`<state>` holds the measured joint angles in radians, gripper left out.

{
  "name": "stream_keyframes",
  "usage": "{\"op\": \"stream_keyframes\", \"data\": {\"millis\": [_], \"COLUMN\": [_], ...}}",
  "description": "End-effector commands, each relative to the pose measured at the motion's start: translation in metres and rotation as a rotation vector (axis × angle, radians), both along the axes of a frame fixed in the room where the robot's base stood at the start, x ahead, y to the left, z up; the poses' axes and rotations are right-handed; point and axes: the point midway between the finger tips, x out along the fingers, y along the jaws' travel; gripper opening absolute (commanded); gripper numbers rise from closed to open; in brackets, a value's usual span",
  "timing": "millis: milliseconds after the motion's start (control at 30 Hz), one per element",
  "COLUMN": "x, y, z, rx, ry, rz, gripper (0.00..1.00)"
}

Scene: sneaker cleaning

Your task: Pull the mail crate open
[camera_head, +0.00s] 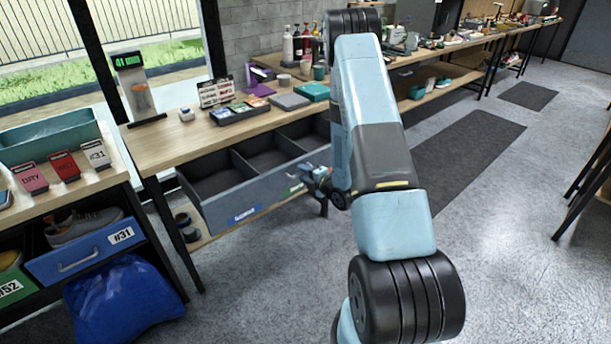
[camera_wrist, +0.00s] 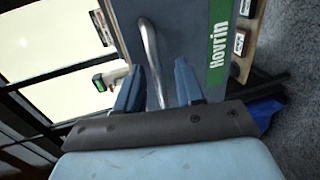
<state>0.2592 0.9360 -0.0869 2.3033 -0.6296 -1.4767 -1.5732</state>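The mail crate appears to be the wide grey drawer (camera_head: 244,190) under the wooden counter in the head view. It stands pulled out, its dark compartments showing empty. Its front carries a blue label and a green label; the green "Rovrin" label (camera_wrist: 219,48) is clear in the wrist view. A metal bar handle (camera_wrist: 151,55) stands on the grey front (camera_wrist: 185,30). My gripper (camera_wrist: 158,78) is open, with one finger on each side of the handle and visible gaps. In the head view, my gripper (camera_head: 318,178) is at the drawer front, partly hidden by my arm.
The counter (camera_head: 180,145) above holds a display stand, trays and boxes. A blue bin (camera_head: 85,252) marked #31 and a blue bag (camera_head: 122,300) are at the lower left.

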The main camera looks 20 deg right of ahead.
Motion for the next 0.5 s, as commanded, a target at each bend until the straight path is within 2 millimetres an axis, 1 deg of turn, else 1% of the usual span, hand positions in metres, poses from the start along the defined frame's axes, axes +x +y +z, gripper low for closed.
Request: {"op": "stream_keyframes", "data": {"millis": [133,267,500], "x": [-0.004,-0.017,-0.06], "y": [-0.001,-0.006,-0.02], "z": [0.001,0.004,0.013], "rx": [0.0,0.0,0.0], "ry": [-0.001,0.0,0.002], "rz": [0.0,-0.001,-0.002], "gripper": [0.38,0.38,0.38]}}
